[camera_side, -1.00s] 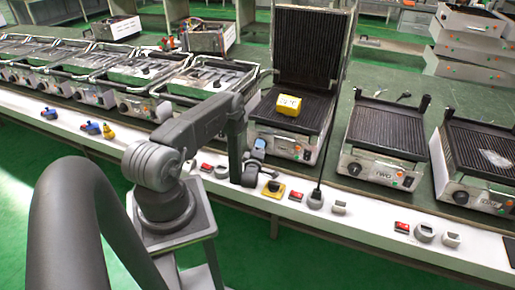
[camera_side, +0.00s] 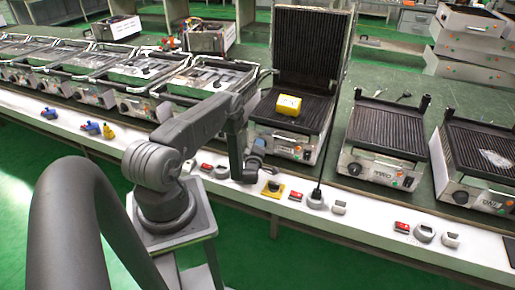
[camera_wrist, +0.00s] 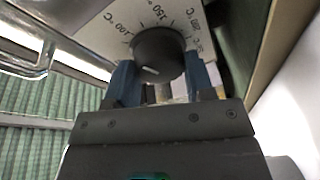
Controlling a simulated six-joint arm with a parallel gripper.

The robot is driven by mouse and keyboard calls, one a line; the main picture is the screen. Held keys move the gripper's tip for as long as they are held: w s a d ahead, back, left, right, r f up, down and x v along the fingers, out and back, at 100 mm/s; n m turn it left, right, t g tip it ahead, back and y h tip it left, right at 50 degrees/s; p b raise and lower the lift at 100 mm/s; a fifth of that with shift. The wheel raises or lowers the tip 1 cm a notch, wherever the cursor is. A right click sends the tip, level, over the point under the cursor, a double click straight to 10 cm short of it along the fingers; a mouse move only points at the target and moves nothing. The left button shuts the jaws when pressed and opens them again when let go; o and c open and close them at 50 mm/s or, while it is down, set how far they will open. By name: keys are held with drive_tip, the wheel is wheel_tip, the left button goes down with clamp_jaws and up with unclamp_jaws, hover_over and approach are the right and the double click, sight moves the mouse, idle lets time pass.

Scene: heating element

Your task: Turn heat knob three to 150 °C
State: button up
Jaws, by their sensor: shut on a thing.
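The black heat knob (camera_wrist: 158,54) sits on a pale dial plate (camera_wrist: 95,32) marked 100 °C, 150 °C and 200 °C in the wrist view. A short white mark shows low on the knob's face; which number it indicates is hard to tell. My gripper (camera_wrist: 160,72) has one blue finger on each side of the knob and is shut on it. In the side view, my gripper (camera_side: 258,147) is at the lower left front of the open grill (camera_side: 305,147), where it hides the knob.
A yellow box (camera_side: 289,105) sits on the open grill's plate. Two lower grills (camera_side: 385,173) stand to the right. Red switches (camera_side: 402,227), a yellow-based switch (camera_side: 273,188) and sockets line the white ledge (camera_side: 365,222) below.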

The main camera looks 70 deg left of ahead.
drive_tip(key=shift+m, duration=0.7)
drive_tip(key=o, duration=0.9)
drive_tip(key=shift+n, duration=0.6)
drive_tip(key=v, duration=0.2)
drive_tip(key=shift+s+d, duration=0.1)
drive_tip(key=shift+d, duration=0.15)
wheel_tip(320, 180, up, 33)
drive_tip(key=shift+s+d, duration=0.15)
drive_tip(key=shift+d, duration=0.05)
